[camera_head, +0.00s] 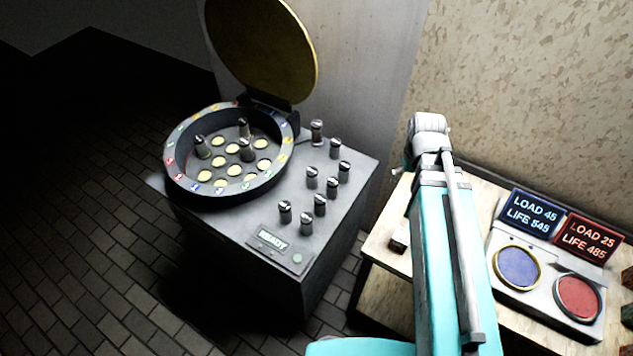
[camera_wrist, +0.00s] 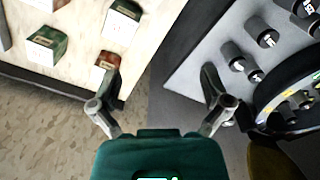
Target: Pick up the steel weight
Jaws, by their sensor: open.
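Several small dark cylinders with bright metal tops stand on the grey machine; one is this cylinder (camera_head: 311,178). A few more stand inside its round bowl, such as this one (camera_head: 203,147). They look much alike, and I cannot tell which is the steel weight. In the wrist view similar cylinders (camera_wrist: 268,40) show at the right. My gripper (camera_wrist: 160,68) is open and empty, its fingers spread above the gap between the machine and the wooden table. The cylinders lie right of the right finger. In the head view my arm hides the gripper.
The bowl (camera_head: 171,180) has a raised yellow lid (camera_head: 265,45) behind it. The wooden table (camera_head: 385,262) carries small blocks (camera_wrist: 47,42) and a panel with blue (camera_head: 517,267) and red (camera_head: 577,297) discs. A wall stands close behind. The tiled floor (camera_head: 80,260) at left is clear.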

